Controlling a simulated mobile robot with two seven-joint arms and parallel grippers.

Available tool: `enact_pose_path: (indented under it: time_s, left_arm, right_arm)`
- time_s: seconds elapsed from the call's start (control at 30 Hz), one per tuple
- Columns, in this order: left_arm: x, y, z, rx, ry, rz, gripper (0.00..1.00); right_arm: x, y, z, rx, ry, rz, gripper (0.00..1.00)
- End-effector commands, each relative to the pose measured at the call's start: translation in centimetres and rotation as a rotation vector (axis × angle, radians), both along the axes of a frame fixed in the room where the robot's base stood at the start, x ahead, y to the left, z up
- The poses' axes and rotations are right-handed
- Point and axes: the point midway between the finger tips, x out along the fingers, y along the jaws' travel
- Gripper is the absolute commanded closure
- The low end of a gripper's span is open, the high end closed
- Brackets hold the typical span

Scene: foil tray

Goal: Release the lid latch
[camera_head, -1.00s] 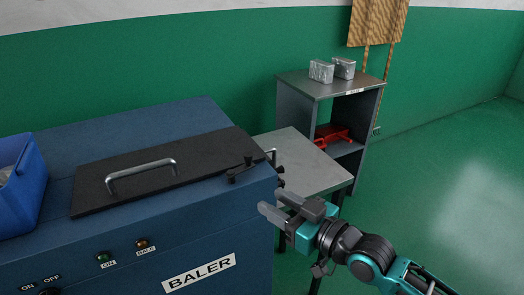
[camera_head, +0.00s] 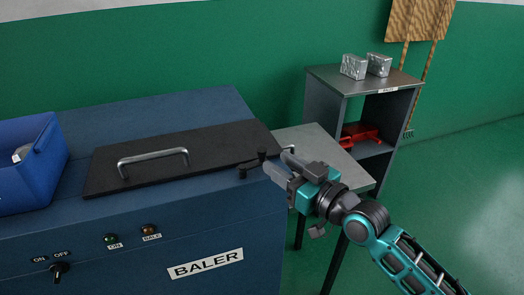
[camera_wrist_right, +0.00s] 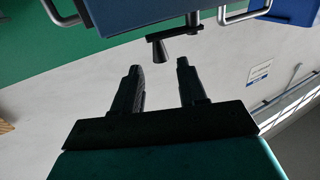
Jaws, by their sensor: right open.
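The baler (camera_head: 140,240) is a blue machine with a black lid (camera_head: 210,148) on top, which lies closed and has a metal handle (camera_head: 153,160). The lid latch (camera_head: 248,168) is a small black lever with a knob at the lid's right end. My right gripper (camera_head: 276,168) is open and empty, its fingertips close to the latch at the right edge of the baler. In the right wrist view the latch (camera_wrist_right: 160,47) hangs just beyond the two fingertips, in the gap between them and apart from them. My left gripper is not in view.
A blue bin (camera_head: 35,180) stands on the baler's left. A grey table (camera_head: 320,150) is right behind my right gripper. A shelf (camera_head: 340,78) holds two silver blocks (camera_head: 366,66) on top and a red object (camera_head: 358,136) inside. The floor at the right is clear.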

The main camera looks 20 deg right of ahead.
Motion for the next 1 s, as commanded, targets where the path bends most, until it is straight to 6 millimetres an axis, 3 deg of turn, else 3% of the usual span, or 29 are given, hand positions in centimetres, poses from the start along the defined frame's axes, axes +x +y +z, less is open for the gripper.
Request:
enact_pose_path:
  time_s: [0.2, 0.4, 0.8, 1.0]
  left_arm:
    - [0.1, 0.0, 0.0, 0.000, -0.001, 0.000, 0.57]
    - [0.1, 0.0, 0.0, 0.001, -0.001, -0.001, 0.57]
    - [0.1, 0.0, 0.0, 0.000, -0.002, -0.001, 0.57]
    - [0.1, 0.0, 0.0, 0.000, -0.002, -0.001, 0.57]
  right_arm:
    - [3.6, 1.6, 0.1, 0.003, -0.001, 0.000, 0.58]
    - [5.5, 2.5, 0.0, 0.001, -0.001, 0.000, 0.58]
    - [6.0, 2.7, 0.0, 0.000, 0.001, 0.001, 0.59]
    - [6.0, 2.7, 0.0, 0.000, 0.001, 0.001, 0.78]
